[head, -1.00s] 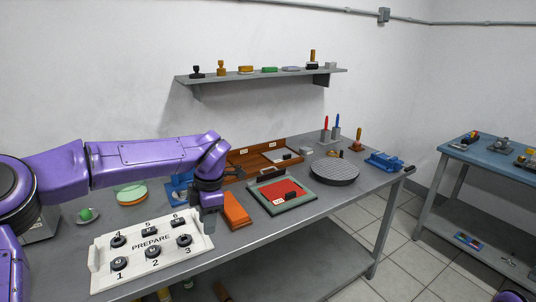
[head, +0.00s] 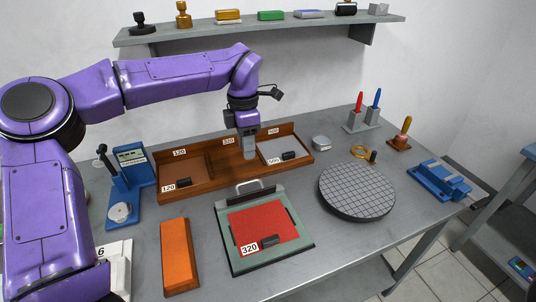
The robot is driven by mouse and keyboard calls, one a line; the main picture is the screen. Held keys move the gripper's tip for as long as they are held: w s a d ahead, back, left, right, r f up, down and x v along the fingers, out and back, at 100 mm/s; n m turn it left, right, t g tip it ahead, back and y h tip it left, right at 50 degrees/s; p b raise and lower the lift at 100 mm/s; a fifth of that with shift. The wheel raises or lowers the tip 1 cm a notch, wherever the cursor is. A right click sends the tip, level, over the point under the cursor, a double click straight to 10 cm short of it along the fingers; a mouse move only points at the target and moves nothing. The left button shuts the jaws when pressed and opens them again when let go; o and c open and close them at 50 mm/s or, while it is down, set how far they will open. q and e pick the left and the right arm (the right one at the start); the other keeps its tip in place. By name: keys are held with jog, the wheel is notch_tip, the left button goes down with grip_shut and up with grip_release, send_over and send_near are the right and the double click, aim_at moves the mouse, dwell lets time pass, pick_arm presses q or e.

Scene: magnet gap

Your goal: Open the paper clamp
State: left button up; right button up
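The paper clamp (head: 284,258) is a grey-green frame lying flat on the bench, lower middle of the head view. A red sheet (head: 265,221) labelled 320 lies in it, with a small dark block on its near part. A light metal bail (head: 262,187) spans the clamp's far edge. My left gripper (head: 249,155) points down behind the clamp, apart from it, in front of the wooden rack's middle section. Its grey fingers look like one block from here, so their opening cannot be judged. My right gripper is out of view.
A wooden rack (head: 197,191) with labelled compartments stands behind the clamp. An orange block (head: 177,255) lies left of it, a round gridded plate (head: 357,191) right. A blue press (head: 126,187) stands at left, a blue vise (head: 438,181) at right. A shelf (head: 270,32) hangs above.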

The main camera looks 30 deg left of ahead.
pick_arm(q)
send_over(247, 182)
jog(key=s, duration=0.1)
jog(key=f, duration=0.7)
jog(key=shift+s+p, duration=0.2)
jog(key=shift+p, duration=0.2)
jog(key=w+f, duration=0.2)
jog(key=f, duration=0.1)
jog(key=shift+w+f, duration=0.15)
jog(key=shift+w, duration=0.1)
jog(key=shift+s+r, duration=0.25)
jog(key=shift+s, duration=0.2)
jog(key=shift+s+r, duration=0.1)
jog(key=shift+s, duration=0.05)
jog(key=c, duration=0.4)
grip_shut()
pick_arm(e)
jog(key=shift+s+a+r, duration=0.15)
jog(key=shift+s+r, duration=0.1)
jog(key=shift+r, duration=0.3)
